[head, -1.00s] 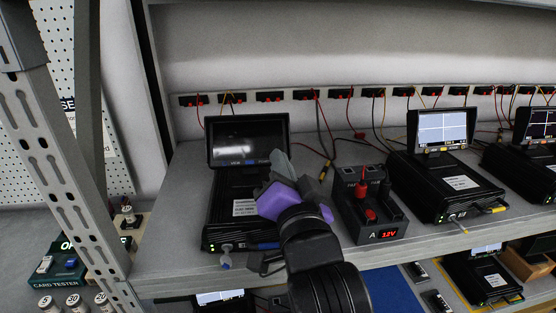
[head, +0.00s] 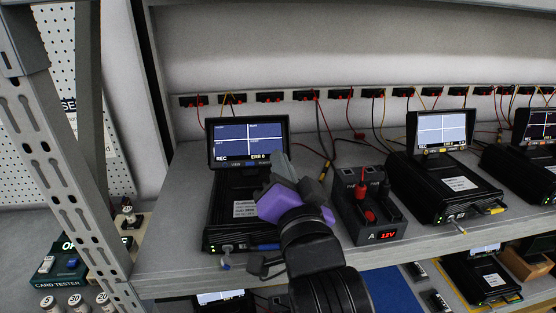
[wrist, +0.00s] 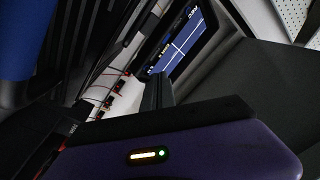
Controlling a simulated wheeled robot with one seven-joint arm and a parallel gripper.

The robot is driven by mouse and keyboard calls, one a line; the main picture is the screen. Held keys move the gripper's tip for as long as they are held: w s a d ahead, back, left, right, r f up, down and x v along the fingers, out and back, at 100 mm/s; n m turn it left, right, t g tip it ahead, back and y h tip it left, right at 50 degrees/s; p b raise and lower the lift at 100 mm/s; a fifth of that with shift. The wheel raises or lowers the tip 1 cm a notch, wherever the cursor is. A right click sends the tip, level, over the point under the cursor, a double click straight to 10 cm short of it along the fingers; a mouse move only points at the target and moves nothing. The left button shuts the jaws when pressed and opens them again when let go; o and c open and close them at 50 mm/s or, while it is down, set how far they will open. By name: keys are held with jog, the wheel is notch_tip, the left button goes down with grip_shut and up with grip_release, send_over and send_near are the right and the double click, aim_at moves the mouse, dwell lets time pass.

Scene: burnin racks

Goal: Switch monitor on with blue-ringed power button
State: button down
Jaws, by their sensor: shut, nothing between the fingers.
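The monitor (head: 247,140) stands at the left end of the shelf, on the back of a black recorder box (head: 228,215). Its screen is lit, blue and split in four by white lines, with "REC" and "ERR 8" along the bottom. It also shows tilted in the wrist view (wrist: 182,42). My gripper (head: 278,160), with a purple body, is shut and empty. Its tip is at the monitor's lower right edge; I cannot tell whether it touches. I cannot make out the blue-ringed power button; the fingers cover part of the lower bezel.
A 12V supply block (head: 368,205) with red plugs stands close right of my arm. Another recorder with a lit monitor (head: 442,130) stands further right. Loose red and yellow wires hang behind. A slotted metal upright (head: 55,150) bounds the left side.

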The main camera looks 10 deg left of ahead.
jog(key=shift+s+d+r+p, duration=0.25)
jog(key=shift+s+r+p, duration=0.75)
jog(key=shift+s+r, duration=0.1)
jog(key=shift+s+d+r+p, duration=0.15)
jog(key=shift+s+r+p, duration=0.3)
jog(key=shift+s, duration=0.15)
jog(key=shift+s+d+r+p, duration=0.15)
jog(key=shift+s+r+p, duration=0.25)
jog(key=shift+s, duration=0.2)
